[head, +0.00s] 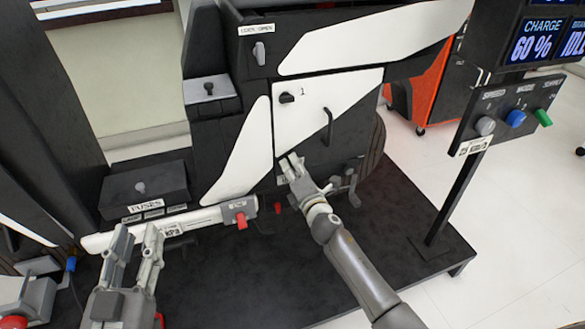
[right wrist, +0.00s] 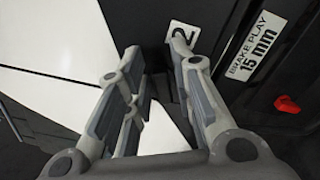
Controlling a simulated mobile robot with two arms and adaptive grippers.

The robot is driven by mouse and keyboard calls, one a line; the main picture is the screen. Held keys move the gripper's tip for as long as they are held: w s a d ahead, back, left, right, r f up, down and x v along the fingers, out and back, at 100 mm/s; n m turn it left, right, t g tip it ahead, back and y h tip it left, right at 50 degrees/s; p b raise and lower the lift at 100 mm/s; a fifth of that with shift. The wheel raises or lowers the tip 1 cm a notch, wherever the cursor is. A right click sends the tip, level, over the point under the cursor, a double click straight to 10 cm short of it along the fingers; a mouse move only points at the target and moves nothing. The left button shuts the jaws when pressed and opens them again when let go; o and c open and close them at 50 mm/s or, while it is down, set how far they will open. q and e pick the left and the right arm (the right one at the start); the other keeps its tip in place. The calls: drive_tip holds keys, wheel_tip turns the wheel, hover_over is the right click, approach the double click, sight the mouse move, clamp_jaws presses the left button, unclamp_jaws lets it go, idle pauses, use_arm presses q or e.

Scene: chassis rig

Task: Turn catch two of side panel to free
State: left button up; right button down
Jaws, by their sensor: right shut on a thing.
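The side panel (head: 345,95) is white and dark, with a black handle (head: 328,126). Catch one (head: 287,98) is a dark knob beside the number 1 at its upper left. My right gripper (head: 290,163) is at the panel's lower left corner, shut on catch two, which its fingers hide. The right wrist view shows the fingers (right wrist: 158,52) with a "2" label (right wrist: 183,34) by the right fingertip. How far the catch is turned cannot be told.
A white tube with a red tab (head: 241,220) runs below the panel, near my left gripper. A fuses box (head: 145,185) stands at left. A control post (head: 448,200) with coloured knobs stands at right. A red knob (right wrist: 288,104) sits by the brake play label.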

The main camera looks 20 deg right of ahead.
drive_tip(key=m, duration=0.2)
drive_tip(key=shift+f+m, duration=0.2)
drive_tip(key=shift+m, duration=0.1)
drive_tip(key=shift+d+f+m, duration=0.1)
drive_tip(key=shift+f+m, duration=0.05)
drive_tip(key=shift+m, duration=1.25)
drive_tip(key=c, duration=1.5)
unclamp_jaws()
drive_tip(key=shift+s, duration=0.1)
drive_tip(key=s, duration=1.2)
drive_tip(key=shift+d, duration=0.15)
